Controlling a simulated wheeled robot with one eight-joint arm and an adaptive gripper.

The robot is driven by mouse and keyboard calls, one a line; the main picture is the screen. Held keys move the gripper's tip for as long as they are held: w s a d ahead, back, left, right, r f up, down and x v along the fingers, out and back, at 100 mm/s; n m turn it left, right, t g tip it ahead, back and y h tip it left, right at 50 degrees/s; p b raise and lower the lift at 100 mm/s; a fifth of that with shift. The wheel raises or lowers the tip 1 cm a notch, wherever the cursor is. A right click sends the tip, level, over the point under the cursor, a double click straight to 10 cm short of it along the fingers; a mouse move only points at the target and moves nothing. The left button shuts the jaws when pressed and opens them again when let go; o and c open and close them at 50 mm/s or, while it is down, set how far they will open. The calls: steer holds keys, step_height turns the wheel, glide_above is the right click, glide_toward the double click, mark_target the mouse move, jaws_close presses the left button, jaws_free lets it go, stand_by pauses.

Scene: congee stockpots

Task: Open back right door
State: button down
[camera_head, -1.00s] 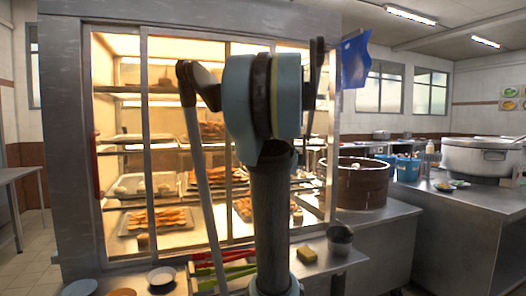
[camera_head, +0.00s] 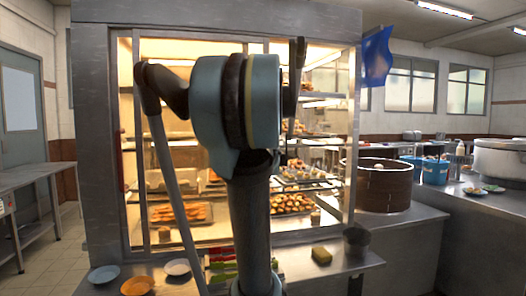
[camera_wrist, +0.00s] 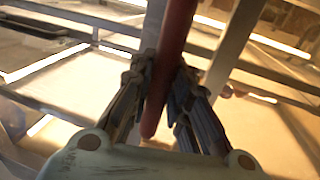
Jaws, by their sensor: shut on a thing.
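The lit food cabinet (camera_head: 95,130) stands in front of me, with metal-framed sliding glass doors. In the wrist view my gripper (camera_wrist: 165,72) is shut on a red bar handle (camera_wrist: 174,30), with one finger on each side. My arm hides the gripper and this handle in the head view. Another red handle (camera_head: 120,150) shows at the cabinet's left edge. The right part of the opening, with trays of food (camera_head: 292,203), looks uncovered by glass. How far the held door stands open is hard to tell behind my arm.
A round wooden steamer (camera_head: 385,188) and large pot (camera_head: 500,158) stand at right. A side table (camera_head: 30,172) is at left.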

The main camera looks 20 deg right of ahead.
steer(key=c, duration=1.5)
jaws_free()
steer(key=shift+s, duration=0.1)
steer(key=shift+s, duration=0.15)
steer(key=shift+v, duration=5.75)
steer(key=shift+a, duration=0.1)
